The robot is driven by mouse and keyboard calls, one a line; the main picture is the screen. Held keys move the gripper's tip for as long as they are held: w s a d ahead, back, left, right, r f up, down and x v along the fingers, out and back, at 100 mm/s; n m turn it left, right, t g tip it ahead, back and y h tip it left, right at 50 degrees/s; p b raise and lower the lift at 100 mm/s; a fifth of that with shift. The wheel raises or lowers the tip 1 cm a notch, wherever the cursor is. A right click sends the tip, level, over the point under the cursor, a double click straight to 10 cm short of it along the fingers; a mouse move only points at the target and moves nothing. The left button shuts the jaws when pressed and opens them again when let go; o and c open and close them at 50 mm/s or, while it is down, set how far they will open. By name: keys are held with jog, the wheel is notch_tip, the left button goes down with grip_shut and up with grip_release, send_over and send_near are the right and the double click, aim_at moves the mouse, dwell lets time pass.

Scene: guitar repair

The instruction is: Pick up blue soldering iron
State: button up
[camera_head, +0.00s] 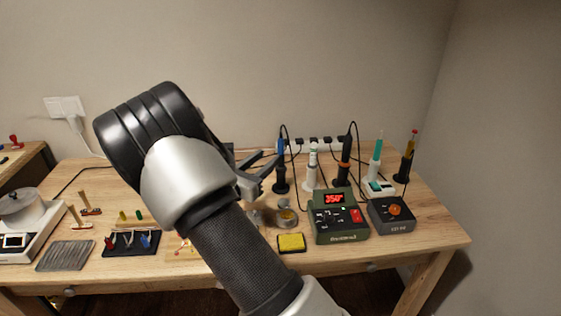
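The blue soldering iron (281,149) stands upright in a black stand (281,184) at the back of the workbench, with a dark cable rising from its top. My gripper (270,155) points right toward the iron's handle. Its two grey fingers are apart, and the nearer fingertip overlaps the left edge of the iron in this view. I cannot tell whether it touches the iron. My arm hides the bench to the left of the stand.
A green station (340,227) reading 350 and a yellow sponge (291,243) are in front.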

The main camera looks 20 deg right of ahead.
aim_at(279, 146)
jog(key=b+x, duration=0.1)
jog(key=x, duration=0.9)
jog(key=shift+w+a+b, duration=0.25)
jog(key=shift+b, duration=0.1)
grip_shut()
